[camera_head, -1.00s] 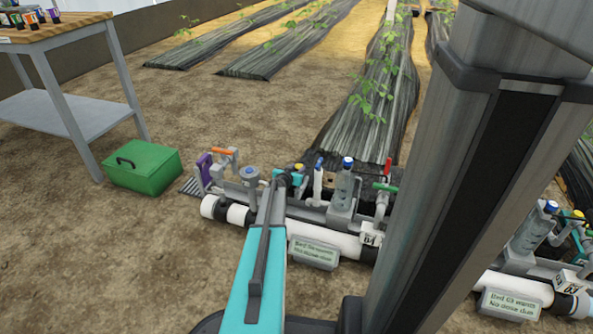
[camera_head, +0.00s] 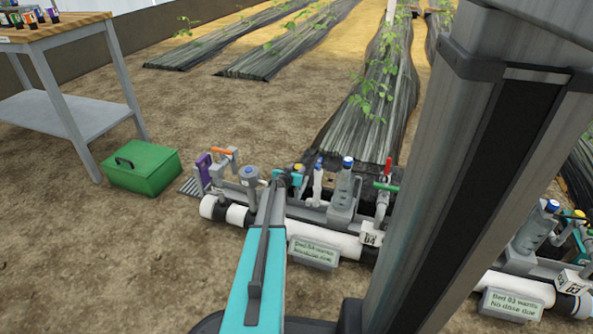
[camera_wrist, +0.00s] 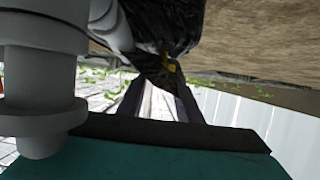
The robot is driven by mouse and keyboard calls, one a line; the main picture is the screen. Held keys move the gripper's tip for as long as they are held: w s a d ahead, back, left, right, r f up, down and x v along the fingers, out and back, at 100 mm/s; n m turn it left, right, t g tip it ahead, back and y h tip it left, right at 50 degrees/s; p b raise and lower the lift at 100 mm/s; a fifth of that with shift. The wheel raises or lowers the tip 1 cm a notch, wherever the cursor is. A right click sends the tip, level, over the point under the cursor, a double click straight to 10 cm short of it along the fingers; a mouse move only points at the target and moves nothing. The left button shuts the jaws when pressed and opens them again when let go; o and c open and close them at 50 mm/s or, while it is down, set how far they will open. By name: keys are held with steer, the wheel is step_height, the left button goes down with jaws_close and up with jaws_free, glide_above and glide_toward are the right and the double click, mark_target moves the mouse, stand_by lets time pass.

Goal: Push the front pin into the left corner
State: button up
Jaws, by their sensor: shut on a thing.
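My gripper (camera_wrist: 158,82) shows in the wrist view, its two dark fingers converging on a small dark piece with a yellow mark (camera_wrist: 168,64). Its jaws are shut on this piece, whose shape is mostly hidden. In the head view my gripper (camera_head: 290,179) is at the skid, among the fittings above the white pipe, partly hidden by my teal arm. A yellow cap (camera_head: 299,167) shows right beside it. I cannot make out a separate front pin or a left corner in either view.
The skid's white pipe (camera_head: 333,240) carries upright fittings close around my gripper, including a blue-capped grey unit (camera_head: 345,190) and a red-handled valve (camera_head: 386,187). A green box (camera_head: 143,169) and a workbench (camera_head: 60,108) stand left. Bare soil lies in front.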

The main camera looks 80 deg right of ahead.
steer(key=shift+s+f+b, duration=0.1)
steer(key=shift+f+b, duration=0.6)
steer(key=shift+f, duration=0.3)
stand_by(0.5)
steer(key=o, duration=1.1)
steer(key=shift+r, duration=0.15)
steer(key=shift+r+p, duration=0.5)
steer(key=shift+r, duration=0.35)
step_height(320, 180, up, 6)
steer(key=p, duration=0.2)
steer(key=shift+r, duration=0.15)
